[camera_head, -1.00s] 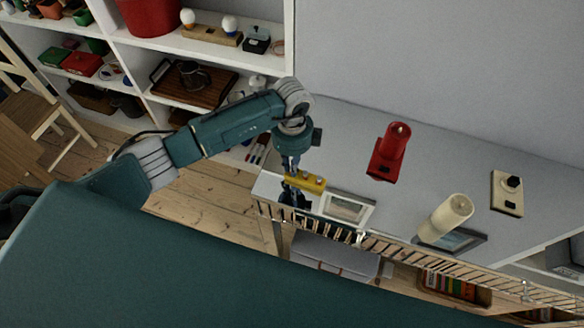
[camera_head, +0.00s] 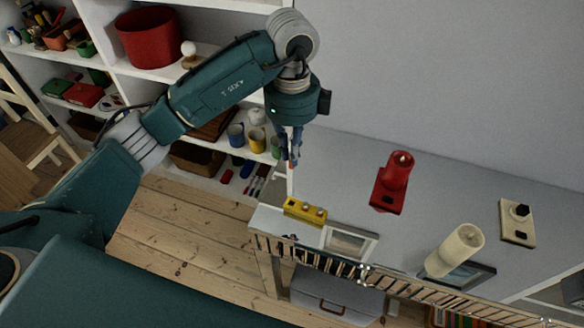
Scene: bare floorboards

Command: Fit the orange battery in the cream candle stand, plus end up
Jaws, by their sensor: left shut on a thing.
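My left gripper (camera_head: 291,152) hangs pointing down above the left part of the grey tabletop. It is shut on the orange battery (camera_head: 291,164), of which only a small orange bit shows at the fingertips. Its plus end cannot be made out. The cream candle stand (camera_head: 455,250) is at the right on the tabletop, near the railed front edge, well to the right of the gripper. The opening of its base is not clearly visible. My right gripper is not in view.
A yellow block (camera_head: 305,211) with round spots lies at the table's left end, beside a white picture frame (camera_head: 349,242). A red candle stand (camera_head: 391,185) stands between gripper and cream stand. A dark frame (camera_head: 472,275) lies by the cream stand; a cream switch plate (camera_head: 518,222) lies right.

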